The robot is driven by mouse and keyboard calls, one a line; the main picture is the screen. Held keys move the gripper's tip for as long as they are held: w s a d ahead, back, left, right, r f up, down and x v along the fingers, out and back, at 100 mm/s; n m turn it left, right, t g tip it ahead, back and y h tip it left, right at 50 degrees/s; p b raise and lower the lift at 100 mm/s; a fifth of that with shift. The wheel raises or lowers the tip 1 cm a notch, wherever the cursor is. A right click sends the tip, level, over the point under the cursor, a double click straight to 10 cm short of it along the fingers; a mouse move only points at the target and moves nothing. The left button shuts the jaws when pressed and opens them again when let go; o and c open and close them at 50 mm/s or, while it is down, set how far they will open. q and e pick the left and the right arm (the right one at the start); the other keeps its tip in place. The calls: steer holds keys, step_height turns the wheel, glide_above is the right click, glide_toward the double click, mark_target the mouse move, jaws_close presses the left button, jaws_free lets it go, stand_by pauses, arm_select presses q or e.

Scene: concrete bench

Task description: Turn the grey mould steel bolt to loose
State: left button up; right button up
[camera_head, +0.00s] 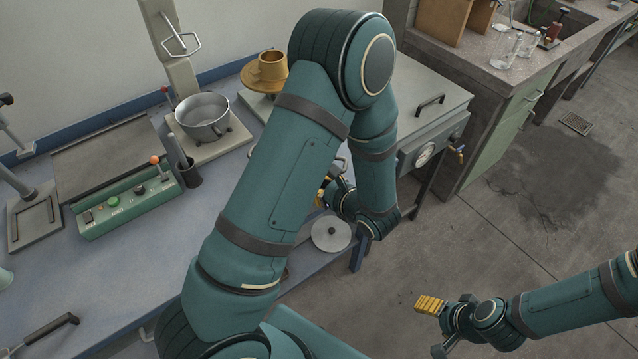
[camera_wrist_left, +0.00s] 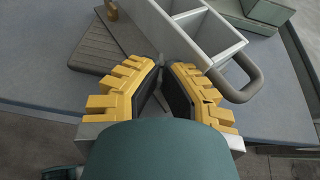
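I cannot pick out the grey mould steel bolt with certainty in either view; it may be hidden behind my arm or fingers. In the left wrist view my left gripper (camera_wrist_left: 164,70) has its yellow fingers apart, with a narrow gap between the dark pads and no thing clearly held. A pale grey open box with compartments (camera_wrist_left: 210,38) and a curved grey handle (camera_wrist_left: 240,88) lie just beyond the fingertips. In the head view the left gripper is mostly hidden behind my left arm. My right gripper (camera_head: 430,304) is over the floor at lower right, away from the bench; its opening is unclear.
A green control box (camera_head: 128,203), a metal pot (camera_head: 203,115) and a brass cup (camera_head: 269,66) stand on the blue-grey bench. A grey cabinet with a dial (camera_head: 424,155) stands right of my left arm. The floor at right is clear.

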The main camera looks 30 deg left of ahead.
arm_select(q)
steer(key=o, duration=0.4)
stand_by(0.3)
